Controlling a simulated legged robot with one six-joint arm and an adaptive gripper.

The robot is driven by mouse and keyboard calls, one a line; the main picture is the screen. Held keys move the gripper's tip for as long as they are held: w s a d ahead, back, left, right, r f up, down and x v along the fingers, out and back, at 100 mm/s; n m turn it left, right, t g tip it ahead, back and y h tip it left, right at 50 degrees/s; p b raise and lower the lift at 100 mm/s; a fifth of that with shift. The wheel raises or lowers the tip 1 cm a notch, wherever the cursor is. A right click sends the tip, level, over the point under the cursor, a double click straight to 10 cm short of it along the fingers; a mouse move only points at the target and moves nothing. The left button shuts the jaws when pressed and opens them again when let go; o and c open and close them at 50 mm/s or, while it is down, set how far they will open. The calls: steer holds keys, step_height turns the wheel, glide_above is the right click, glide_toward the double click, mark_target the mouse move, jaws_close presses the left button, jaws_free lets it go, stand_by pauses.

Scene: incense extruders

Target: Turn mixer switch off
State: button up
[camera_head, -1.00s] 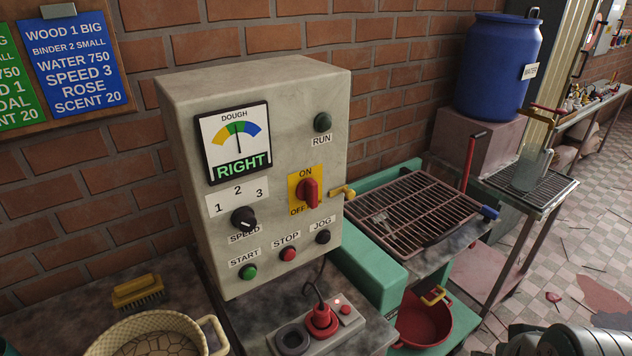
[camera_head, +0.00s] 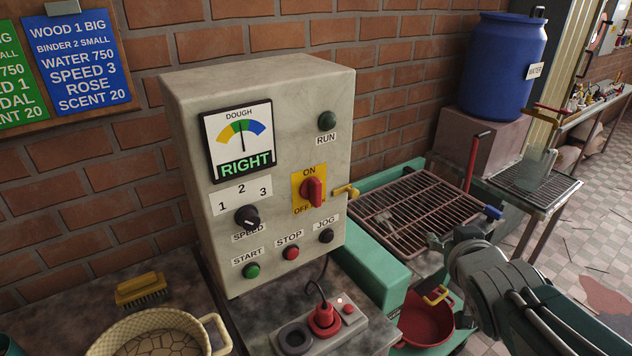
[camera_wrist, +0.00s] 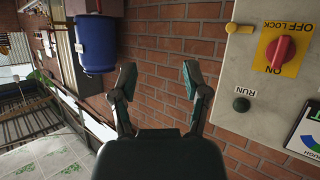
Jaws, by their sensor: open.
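The mixer switch (camera_head: 313,191) is a red rotary knob on a yellow plate on the grey control box (camera_head: 290,100). ON is printed above it and OFF below; its grip stands roughly upright. In the wrist view, which is turned over, the red knob (camera_wrist: 280,52) is at the upper right, with OFF LOCK printed above it. My gripper (camera_wrist: 160,80) is open and empty, its two fingers apart in front of the brick wall, left of the box in that view. In the head view my arm enters at lower right, clear of the box and right of the switch.
A yellow part (camera_head: 346,191) juts from the box's right side near the switch. The box also bears a speed knob (camera_head: 247,216), a RUN lamp (camera_head: 327,121) and push buttons. A metal grate (camera_head: 415,210) and blue barrel (camera_head: 503,65) are to the right; a red bowl (camera_head: 427,318) is below.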

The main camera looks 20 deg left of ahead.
steer(key=w+a+n+y, duration=0.35)
steer(key=a+y, duration=0.25)
steer(key=a, duration=0.3)
steer(key=n+g+y, duration=0.1)
steer(key=n+y, duration=0.2)
steer(key=y, duration=0.3)
glide_toward(319, 186)
steer(key=x, duration=1.1)
steer(key=shift+w+a+r, duration=0.1)
steer(key=shift+w, duration=0.05)
jaws_close()
steer(key=shift+h, duration=0.3)
